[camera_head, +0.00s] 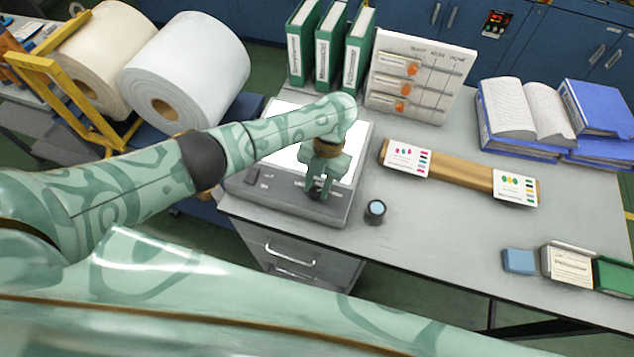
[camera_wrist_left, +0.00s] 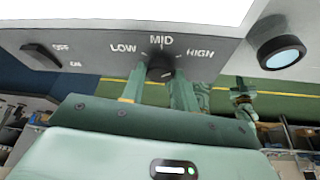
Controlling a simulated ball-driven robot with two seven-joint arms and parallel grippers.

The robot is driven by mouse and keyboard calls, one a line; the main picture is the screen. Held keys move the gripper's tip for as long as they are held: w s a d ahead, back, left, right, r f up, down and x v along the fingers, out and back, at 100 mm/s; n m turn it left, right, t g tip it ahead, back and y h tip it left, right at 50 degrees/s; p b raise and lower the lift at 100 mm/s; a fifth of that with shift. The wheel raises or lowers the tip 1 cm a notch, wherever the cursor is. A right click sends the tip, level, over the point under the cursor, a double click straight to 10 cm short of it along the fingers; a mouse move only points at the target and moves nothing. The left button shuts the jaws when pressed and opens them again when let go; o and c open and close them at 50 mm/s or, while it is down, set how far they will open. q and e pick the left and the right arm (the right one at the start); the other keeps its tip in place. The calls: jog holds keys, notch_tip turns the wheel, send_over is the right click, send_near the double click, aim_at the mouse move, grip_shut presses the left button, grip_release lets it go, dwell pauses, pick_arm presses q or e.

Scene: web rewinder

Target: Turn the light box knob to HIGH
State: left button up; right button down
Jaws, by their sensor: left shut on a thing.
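The light box (camera_head: 270,199) is a grey case with a bright white panel, on the grey table. Its dark knob (camera_wrist_left: 160,67) shows in the left wrist view, below the labels LOW, MID and HIGH. My left gripper (camera_head: 319,188) reaches down to the front edge of the light box. In the left wrist view the two green fingers of this gripper (camera_wrist_left: 159,90) stand on either side of the knob, shut on it. The fingers partly hide the knob, and I cannot tell for certain which label its pointer faces. My right gripper is not in view.
An OFF/ON switch (camera_wrist_left: 40,56) is left of the knob. A small black loupe (camera_head: 375,211) stands just right of the light box. Green binders (camera_head: 328,50) and a rack with orange parts (camera_head: 418,75) stand behind. A wooden strip with cards (camera_head: 462,176) lies to the right.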

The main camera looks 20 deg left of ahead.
pick_arm(q)
jog(key=shift+m, duration=0.4)
jog(key=o, duration=1)
jog(key=p+v, duration=0.1)
jog(key=v, duration=0.4)
jog(key=p+v, duration=0.1)
jog(key=v, duration=0.5)
jog(key=p+v, duration=0.2)
jog(key=v, duration=0.3)
jog(key=shift+d+r, duration=0.15)
jog(key=shift+d, duration=0.15)
